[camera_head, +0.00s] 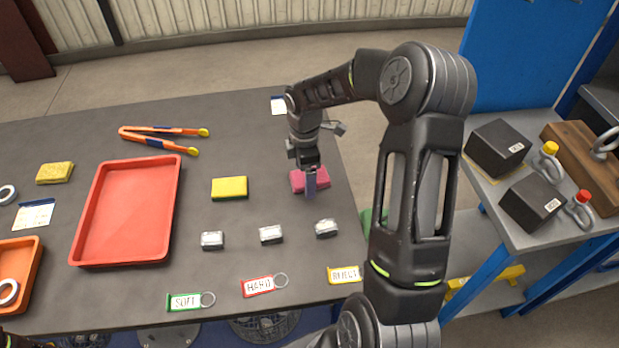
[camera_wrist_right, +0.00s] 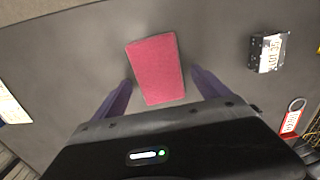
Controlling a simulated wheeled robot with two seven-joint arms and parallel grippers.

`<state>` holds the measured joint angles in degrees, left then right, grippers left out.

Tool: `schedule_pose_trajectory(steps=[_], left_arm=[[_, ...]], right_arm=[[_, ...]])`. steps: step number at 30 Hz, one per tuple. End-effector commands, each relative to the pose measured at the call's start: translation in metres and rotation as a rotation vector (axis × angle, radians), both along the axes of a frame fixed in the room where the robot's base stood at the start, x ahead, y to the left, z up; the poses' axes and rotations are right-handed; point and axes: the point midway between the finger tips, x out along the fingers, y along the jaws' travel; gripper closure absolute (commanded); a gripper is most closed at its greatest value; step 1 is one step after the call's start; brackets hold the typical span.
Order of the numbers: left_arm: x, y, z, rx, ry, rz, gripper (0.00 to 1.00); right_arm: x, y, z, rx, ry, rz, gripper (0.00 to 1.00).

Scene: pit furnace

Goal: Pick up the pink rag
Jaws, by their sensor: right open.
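The pink rag (camera_head: 298,181) is a small folded block lying on the dark table near its right side. In the head view my right gripper (camera_head: 310,184) comes down over it, and a finger hides part of it. In the right wrist view the rag (camera_wrist_right: 156,70) lies ahead, between the lines of the two purple fingers. My right gripper (camera_wrist_right: 160,92) is open, with one finger on each side of the rag's near end. I cannot tell how high the fingertips are above the table. My left gripper is not in view.
A yellow sponge (camera_head: 229,188) lies left of the rag. Metal blocks (camera_head: 271,234) stand in a row nearer me, with labelled key tags (camera_head: 258,287) in front. A red tray (camera_head: 80,225) and orange tongs (camera_head: 160,140) lie further left. The table's right edge is close to the rag.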

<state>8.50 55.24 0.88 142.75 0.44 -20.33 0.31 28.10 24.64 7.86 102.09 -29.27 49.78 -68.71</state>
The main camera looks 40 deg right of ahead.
Motion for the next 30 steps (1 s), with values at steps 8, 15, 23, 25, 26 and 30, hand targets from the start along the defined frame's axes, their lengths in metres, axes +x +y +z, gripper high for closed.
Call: schedule_pose_trajectory(steps=[8, 15, 23, 25, 26, 30], left_arm=[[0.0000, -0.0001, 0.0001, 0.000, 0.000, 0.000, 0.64], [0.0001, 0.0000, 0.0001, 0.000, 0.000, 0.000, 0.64], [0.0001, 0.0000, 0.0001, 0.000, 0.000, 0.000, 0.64], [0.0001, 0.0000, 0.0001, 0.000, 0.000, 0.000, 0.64], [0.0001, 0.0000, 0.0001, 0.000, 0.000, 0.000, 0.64], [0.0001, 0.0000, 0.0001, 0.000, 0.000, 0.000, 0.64]], right_arm=[[0.0001, 0.0000, 0.0003, 0.000, 0.000, 0.000, 0.28], [0.0001, 0.0000, 0.0002, 0.000, 0.000, 0.000, 0.47], [0.0001, 0.0000, 0.0002, 0.000, 0.000, 0.000, 0.69], [0.0001, 0.0000, 0.0002, 0.000, 0.000, 0.000, 0.74], [0.0001, 0.0000, 0.0002, 0.000, 0.000, 0.000, 0.77], [0.0002, 0.0000, 0.0003, 0.000, 0.000, 0.000, 0.81]])
